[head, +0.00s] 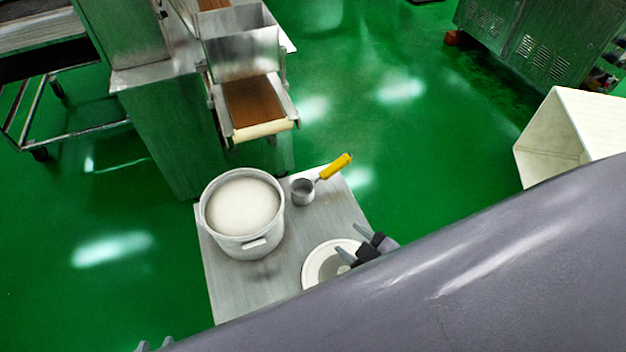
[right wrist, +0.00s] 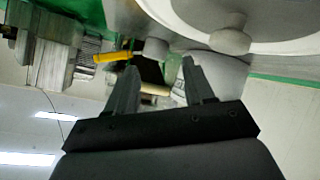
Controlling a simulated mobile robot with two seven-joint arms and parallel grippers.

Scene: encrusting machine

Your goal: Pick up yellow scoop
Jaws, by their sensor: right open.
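The yellow scoop, a metal cup with a yellow handle (head: 335,166), rests at the far right corner of the metal table (head: 228,285). Its handle points up and right, past the table edge. The right wrist view also shows its yellow handle (right wrist: 112,57). My right gripper (head: 352,242) is open and empty, above the round lid, apart from the scoop and nearer to me. It also shows in the right wrist view (right wrist: 152,75). Only the fingertips of my left gripper (head: 155,344) show at the bottom edge, apart, with nothing seen between them.
A large pot (head: 243,243) with white contents stands left of the scoop. A round white lid (head: 314,268) lies on the table's near right part. The machine's conveyor (head: 262,130) hangs just beyond the table. A pale bin (head: 560,125) is at right. Green floor is clear beyond the scoop.

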